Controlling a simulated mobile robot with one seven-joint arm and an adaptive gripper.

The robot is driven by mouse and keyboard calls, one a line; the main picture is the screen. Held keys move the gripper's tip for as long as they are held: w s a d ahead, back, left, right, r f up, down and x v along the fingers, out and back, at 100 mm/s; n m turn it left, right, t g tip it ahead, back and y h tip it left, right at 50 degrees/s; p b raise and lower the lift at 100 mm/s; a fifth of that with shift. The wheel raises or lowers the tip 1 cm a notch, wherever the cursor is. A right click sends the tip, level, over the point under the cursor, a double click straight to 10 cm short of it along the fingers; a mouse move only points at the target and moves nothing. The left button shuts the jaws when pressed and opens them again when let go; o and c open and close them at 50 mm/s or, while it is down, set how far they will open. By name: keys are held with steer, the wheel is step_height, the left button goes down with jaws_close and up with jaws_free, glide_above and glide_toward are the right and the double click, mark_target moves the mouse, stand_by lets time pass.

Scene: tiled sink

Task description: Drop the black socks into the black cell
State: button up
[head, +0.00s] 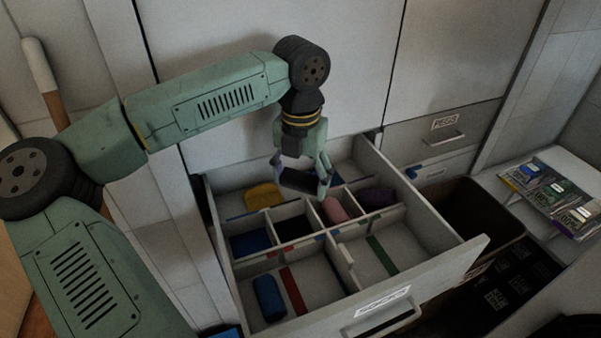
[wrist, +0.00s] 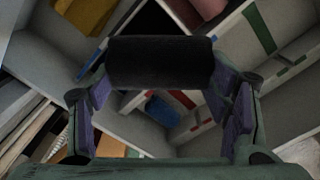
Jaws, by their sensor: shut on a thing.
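My gripper (head: 305,190) is shut on the black socks (head: 300,182), a dark roll held crosswise between its fingers above the open drawer. The black socks also fill the upper middle of the wrist view (wrist: 160,62), with a finger at each side. The black cell (head: 293,229) looks like the dark-floored compartment in the drawer's middle row, between a cell with a blue item and one with a pink roll. The socks are above and slightly behind it in the head view, clear of the dividers.
The drawer holds a yellow item (head: 264,195), a blue item (head: 250,243), a pink roll (head: 335,209), a purple roll (head: 376,198) and a blue roll (head: 269,297). Thin white dividers separate the cells. A dark bin (head: 480,215) stands right of the drawer.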

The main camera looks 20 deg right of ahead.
mark_target(300, 176)
steer(key=o, duration=1.2)
step_height(300, 176, up, 12)
steer(key=shift+r, duration=0.1)
